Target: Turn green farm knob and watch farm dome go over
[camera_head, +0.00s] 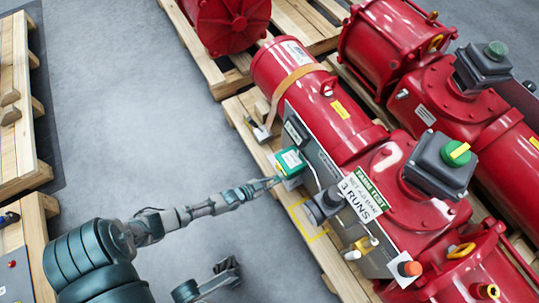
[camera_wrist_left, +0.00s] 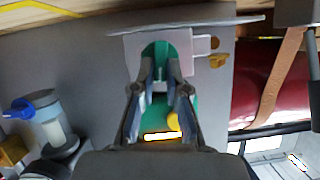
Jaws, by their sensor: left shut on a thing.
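A green box with a white label (camera_head: 290,162) is mounted on the side of the red actuator's grey panel in the head view. My left gripper (camera_head: 274,181) reaches it from the lower left. In the left wrist view, the fingers of my left gripper (camera_wrist_left: 160,85) are shut on the green knob (camera_wrist_left: 158,50), with green showing between and beyond them. The fingers hide part of the knob. The farm dome (camera_head: 455,153), green with a yellow bar, sits on a dark box on top of the actuator.
A sign (camera_head: 362,195) reading 3 RUNS, an orange-red button (camera_head: 409,268) and a brass valve (camera_head: 360,247) are nearby. Red actuators stand on wooden pallets (camera_head: 240,107). Grey floor (camera_head: 140,120) is clear at left. A grey jointed part of mine shows at the bottom.

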